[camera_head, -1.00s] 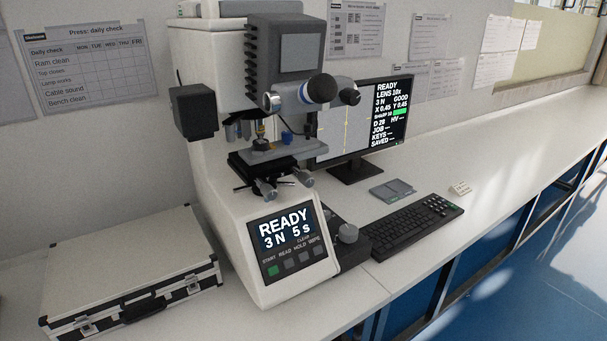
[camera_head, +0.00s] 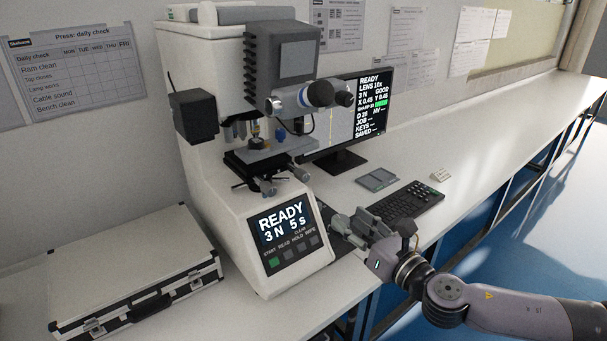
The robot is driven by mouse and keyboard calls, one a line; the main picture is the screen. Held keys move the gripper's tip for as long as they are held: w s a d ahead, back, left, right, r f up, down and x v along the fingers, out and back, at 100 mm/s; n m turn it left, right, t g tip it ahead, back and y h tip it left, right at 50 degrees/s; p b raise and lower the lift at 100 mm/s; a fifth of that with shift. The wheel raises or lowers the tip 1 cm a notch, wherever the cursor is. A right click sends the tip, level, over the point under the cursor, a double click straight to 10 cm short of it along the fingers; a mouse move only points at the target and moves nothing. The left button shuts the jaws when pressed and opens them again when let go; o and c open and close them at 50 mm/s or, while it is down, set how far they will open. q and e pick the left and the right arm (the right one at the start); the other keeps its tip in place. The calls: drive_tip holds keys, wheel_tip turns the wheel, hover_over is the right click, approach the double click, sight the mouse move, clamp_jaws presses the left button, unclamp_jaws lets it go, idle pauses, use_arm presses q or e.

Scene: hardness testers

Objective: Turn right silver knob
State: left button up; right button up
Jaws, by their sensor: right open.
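The hardness tester (camera_head: 220,190) stands on the bench with its screen reading READY, 3 N, 5 s. Two silver knobs stick out below its stage: a left one (camera_head: 268,187) and a right one (camera_head: 299,173). My right gripper (camera_head: 349,224) is open, just right of the tester's front panel and lower in the picture than both stage knobs, apart from them. It covers much of the dark box beside the tester and the area of that box's round grey knob. I cannot tell whether it touches that knob. My left gripper is not in view.
A keyboard (camera_head: 412,200) lies behind my right gripper, with a monitor (camera_head: 375,105) and a small grey pad (camera_head: 376,179) farther back. A silver case (camera_head: 130,265) lies at the left. The bench is clear at the far right.

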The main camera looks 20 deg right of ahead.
wheel_tip(320, 180, up, 4)
drive_tip(key=s+f+n+y, duration=0.1)
drive_tip(key=s+n, duration=0.1)
drive_tip(key=n, duration=0.3)
drive_tip(key=p, duration=0.5)
approach(307, 179)
drive_tip(key=w, duration=0.3)
drive_tip(key=shift+n+y, duration=0.3)
drive_tip(key=shift+y, duration=0.1)
drive_tip(key=x, duration=0.5)
drive_tip(key=p+x, duration=0.1)
drive_tip(key=x, duration=0.2)
drive_tip(key=shift+a+f, duration=0.1)
drive_tip(key=shift+a, duration=0.3)
drive_tip(key=shift+c, duration=0.6)
clamp_jaws()
